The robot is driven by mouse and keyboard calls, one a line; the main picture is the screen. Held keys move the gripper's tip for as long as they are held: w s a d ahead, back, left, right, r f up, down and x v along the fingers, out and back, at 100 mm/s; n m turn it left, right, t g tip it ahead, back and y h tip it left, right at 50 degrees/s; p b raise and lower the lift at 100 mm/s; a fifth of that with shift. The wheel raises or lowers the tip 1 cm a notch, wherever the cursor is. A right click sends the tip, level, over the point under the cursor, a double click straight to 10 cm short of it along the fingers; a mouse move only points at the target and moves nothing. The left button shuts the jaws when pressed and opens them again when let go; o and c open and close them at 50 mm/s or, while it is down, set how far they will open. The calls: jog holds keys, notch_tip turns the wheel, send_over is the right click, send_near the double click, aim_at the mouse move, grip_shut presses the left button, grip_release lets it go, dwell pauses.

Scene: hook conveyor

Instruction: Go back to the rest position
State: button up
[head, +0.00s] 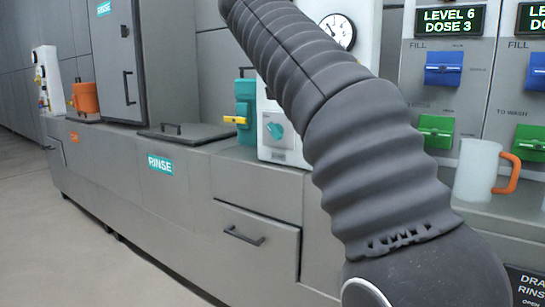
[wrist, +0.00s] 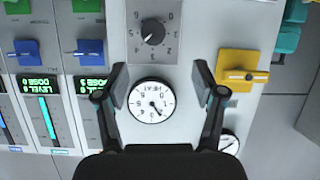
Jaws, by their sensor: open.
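My gripper (wrist: 161,75) is open, with its two dark fingers apart at either side of the wrist view. Nothing is held between them. Behind the gap is a white panel, seen upside down, with a round gauge (wrist: 152,101) and a dark knob (wrist: 152,31) on it. A yellow lever (wrist: 243,75) is to the right of the right finger. I cannot tell if either finger touches the panel. In the head view my sleeved arm crosses the middle, and the gripper is out of the picture.
The counter front has a closed drawer (head: 256,241). A clear jug (head: 475,171) with an orange handle stands under green (head: 436,132) and blue levers (head: 443,68) at the right. Floor (head: 35,230) at left is clear.

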jog(key=w+a+f+n+g+y, duration=0.1)
jog(key=a+f+n+y, duration=0.15)
jog(key=f, duration=0.35)
jog(key=w+a+f+n+y, duration=0.1)
jog(key=w+a+f+n, duration=0.15)
jog(key=f, duration=0.35)
jog(key=s+f+n+g+y, duration=0.25)
jog(key=s+f, duration=0.35)
jog(key=f, duration=0.4)
jog(key=s+d+f+p, duration=0.1)
jog(key=s+d+f, duration=0.2)
jog(key=s+f, duration=0.3)
jog(key=s+d+f+m+g+y+p, duration=0.1)
jog(key=s+d+f, duration=0.3)
jog(key=s, duration=0.9)
jog(key=s+d+f+g+p, duration=0.1)
jog(key=s+d+f, duration=0.3)
jog(key=s+f, duration=0.4)
jog(key=shift+s+d+f+y+p, duration=0.25)
jog(key=shift+s+p, duration=0.5)
jog(key=shift+s, duration=0.4)
jog(key=shift+m, duration=0.25)
